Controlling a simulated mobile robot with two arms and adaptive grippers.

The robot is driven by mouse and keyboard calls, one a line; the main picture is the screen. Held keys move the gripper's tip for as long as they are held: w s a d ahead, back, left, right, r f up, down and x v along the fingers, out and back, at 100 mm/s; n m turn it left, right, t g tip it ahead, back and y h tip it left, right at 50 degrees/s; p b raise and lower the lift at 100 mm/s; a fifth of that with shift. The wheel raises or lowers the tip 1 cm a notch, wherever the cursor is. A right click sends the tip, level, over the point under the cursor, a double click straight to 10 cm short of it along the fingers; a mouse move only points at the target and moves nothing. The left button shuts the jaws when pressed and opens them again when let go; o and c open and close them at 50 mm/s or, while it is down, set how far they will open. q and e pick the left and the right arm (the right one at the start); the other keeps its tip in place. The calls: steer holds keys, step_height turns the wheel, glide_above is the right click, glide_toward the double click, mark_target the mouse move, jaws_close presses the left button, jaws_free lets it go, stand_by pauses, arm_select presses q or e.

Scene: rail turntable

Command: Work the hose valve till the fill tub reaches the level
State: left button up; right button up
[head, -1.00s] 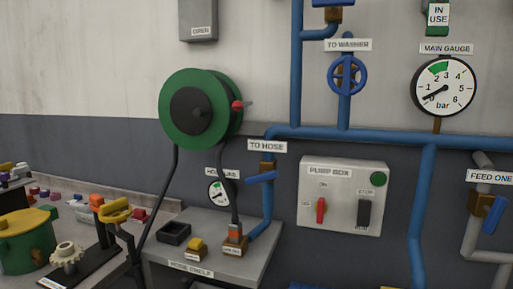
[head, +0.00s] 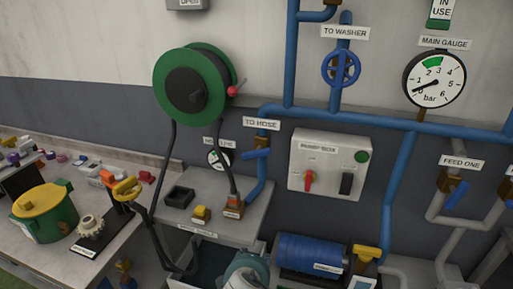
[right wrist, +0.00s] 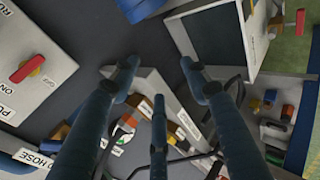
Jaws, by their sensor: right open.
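The blue lever of the hose valve (head: 258,154) sits on the blue pipe under the "TO HOSE" label and lies nearly crosswise to the pipe. The green hose reel (head: 191,86) is on the wall, with black hoses hanging from it. A dark-inside, pale-rimmed container, perhaps the fill tub, lies low below the hose shelf (head: 222,222); I cannot read a level in it. My right gripper (right wrist: 160,78) has its dark blue fingers spread and empty, pointing toward the wall fittings in the right wrist view. My left gripper is not visible.
The pump box (head: 326,165) with its red switch is right of the valve. The main gauge (head: 434,79) reads low. A blue motor (head: 310,254) stands below. A green pot (head: 45,214) and small parts crowd the left bench.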

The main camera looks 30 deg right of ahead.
steer(key=w+d+r+n+t+h, duration=0.3)
steer(key=w+d+r+h, duration=0.15)
steer(key=w+r, duration=0.6)
steer(key=n+t+h, duration=0.1)
steer(key=h, duration=0.2)
glide_toward(256, 154)
steer(key=p+x, duration=0.3)
steer(key=x, duration=0.7)
steer(key=shift+r, duration=0.1)
steer(key=shift+w+d+t+p, duration=0.3)
steer(key=shift+w+d, duration=0.05)
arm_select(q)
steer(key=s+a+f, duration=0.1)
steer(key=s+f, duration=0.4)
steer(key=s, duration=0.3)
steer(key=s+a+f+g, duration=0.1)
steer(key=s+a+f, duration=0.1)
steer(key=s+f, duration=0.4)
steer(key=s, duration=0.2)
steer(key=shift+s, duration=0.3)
